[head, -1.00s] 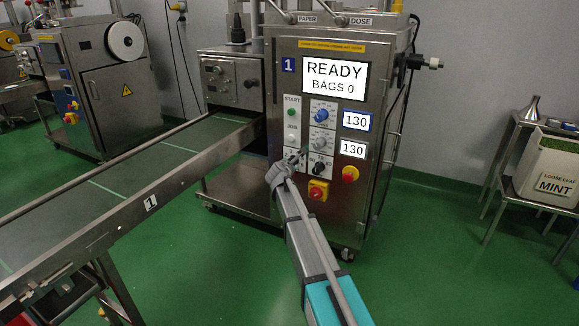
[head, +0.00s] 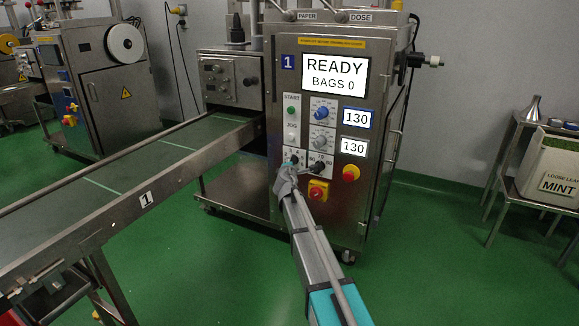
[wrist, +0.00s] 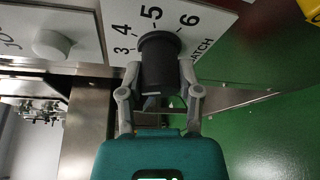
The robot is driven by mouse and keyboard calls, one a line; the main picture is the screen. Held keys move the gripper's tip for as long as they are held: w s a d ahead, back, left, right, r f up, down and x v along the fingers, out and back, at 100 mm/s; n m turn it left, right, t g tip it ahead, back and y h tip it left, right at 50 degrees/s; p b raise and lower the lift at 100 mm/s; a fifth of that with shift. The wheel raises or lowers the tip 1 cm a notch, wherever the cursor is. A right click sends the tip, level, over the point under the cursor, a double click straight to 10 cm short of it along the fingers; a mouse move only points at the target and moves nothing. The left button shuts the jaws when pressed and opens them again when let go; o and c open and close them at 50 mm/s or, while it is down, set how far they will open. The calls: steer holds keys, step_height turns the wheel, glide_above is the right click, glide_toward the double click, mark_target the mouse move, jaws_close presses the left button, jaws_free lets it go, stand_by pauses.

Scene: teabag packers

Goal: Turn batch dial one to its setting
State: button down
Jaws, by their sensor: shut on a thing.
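The batch dial is a black round knob (wrist: 158,62) on a white plate with the numbers 3, 4, 5 and 6 around it. In the wrist view my gripper (wrist: 160,76) has one grey finger on each side of the knob and is shut on it. A pale mark shows on the knob's near end. I cannot tell which number it points to. In the head view my gripper (head: 300,168) is at the lower part of the control panel of machine 1 (head: 350,205), partly covering the controls there.
Above are a blue dial (head: 321,113) and a grey dial (head: 320,142), beside two displays reading 130. The screen (head: 334,76) reads READY, BAGS 0. A red-and-yellow switch (head: 318,191) sits just below my gripper. A conveyor (head: 120,185) runs along the left. Green floor lies open at the right.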

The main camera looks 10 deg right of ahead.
steer(key=shift+w+a, duration=0.1)
stand_by(0.3)
steer(key=shift+c, duration=1.4)
jaws_free()
steer(key=shift+m, duration=0.3)
